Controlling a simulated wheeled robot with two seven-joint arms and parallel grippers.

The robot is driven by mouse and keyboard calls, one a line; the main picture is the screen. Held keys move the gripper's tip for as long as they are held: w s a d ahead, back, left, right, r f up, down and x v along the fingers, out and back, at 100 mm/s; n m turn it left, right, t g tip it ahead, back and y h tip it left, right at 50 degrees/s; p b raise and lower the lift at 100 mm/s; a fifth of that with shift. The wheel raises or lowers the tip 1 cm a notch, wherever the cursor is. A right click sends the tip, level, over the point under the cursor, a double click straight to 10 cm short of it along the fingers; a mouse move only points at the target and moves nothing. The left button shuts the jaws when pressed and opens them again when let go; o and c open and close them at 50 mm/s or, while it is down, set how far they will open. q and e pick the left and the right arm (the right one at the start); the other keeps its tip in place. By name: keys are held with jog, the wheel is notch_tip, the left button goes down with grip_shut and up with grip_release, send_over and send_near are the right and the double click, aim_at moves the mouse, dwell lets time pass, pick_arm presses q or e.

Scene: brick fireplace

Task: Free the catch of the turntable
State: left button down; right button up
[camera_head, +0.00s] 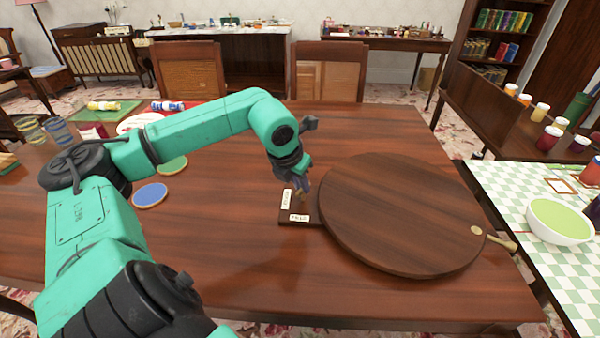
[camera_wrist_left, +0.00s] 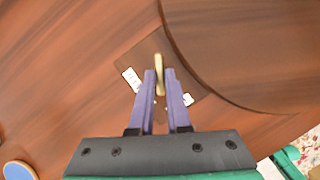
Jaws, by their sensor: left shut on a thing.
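The turntable (camera_head: 400,215) is a round dark wooden disc on the table, with a pale handle (camera_head: 502,242) at its right edge. A small dark plate (camera_head: 286,214) with two white labels lies against its left side; the lettering is too small to read. My left gripper (camera_head: 304,187) is over this plate, beside the turntable's edge. In the left wrist view, a slim brass-coloured catch lever (camera_wrist_left: 159,72) stands between the fingertips, and the gripper is shut on it. The catch is mostly hidden by the fingers in the head view. My right gripper is out of view.
A blue disc (camera_head: 150,195) and a green disc (camera_head: 172,165) lie left on the wooden table (camera_head: 240,250). A white bowl (camera_head: 558,221) stands on a checked cloth at right. The table's front middle is clear. Two chairs stand behind.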

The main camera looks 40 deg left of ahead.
pick_arm(q)
jog(key=n+p, duration=0.1)
jog(key=n+y, duration=0.1)
jog(key=shift+w+d+r+n+p, duration=0.15)
jog(key=shift+r+n+p, duration=0.1)
jog(key=shift+n+p, duration=0.15)
jog(key=shift+d+f+n+g+y, duration=0.15)
jog(key=shift+n+y, duration=0.15)
jog(key=shift+n, duration=0.45)
jog(key=shift+a+f+n+g+y, duration=0.15)
jog(key=shift+n+y, duration=0.15)
jog(key=shift+n, duration=0.45)
jog(key=shift+r+p, duration=0.1)
jog(key=shift+p, duration=0.2)
jog(key=shift+d, duration=0.1)
jog(key=c, duration=0.9)
grip_release()
